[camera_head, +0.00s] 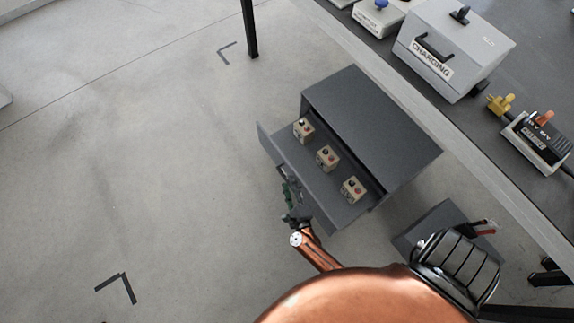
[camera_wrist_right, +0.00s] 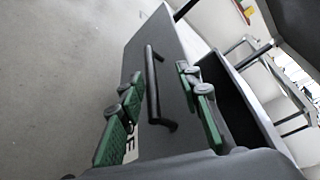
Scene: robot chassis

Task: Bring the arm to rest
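My right gripper (camera_head: 290,194) is at the front of an open grey drawer (camera_head: 322,206) in the head view. In the right wrist view, its green-padded fingers (camera_wrist_right: 158,82) are spread apart, one on each side of the drawer's dark bar handle (camera_wrist_right: 154,88). Gaps show between the fingers and the handle, so the gripper is open and holds nothing. The drawer is pulled out of a dark grey cabinet (camera_head: 370,125) and holds three small beige boxes with knobs (camera_head: 327,157). My left gripper is not in view.
A workbench (camera_head: 395,80) runs along the right with a grey case labelled CHARGING (camera_head: 450,50) and a device with yellow and orange plugs (camera_head: 538,138). A dark box with red-tipped parts (camera_head: 440,222) is below the cabinet. The floor at left is clear.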

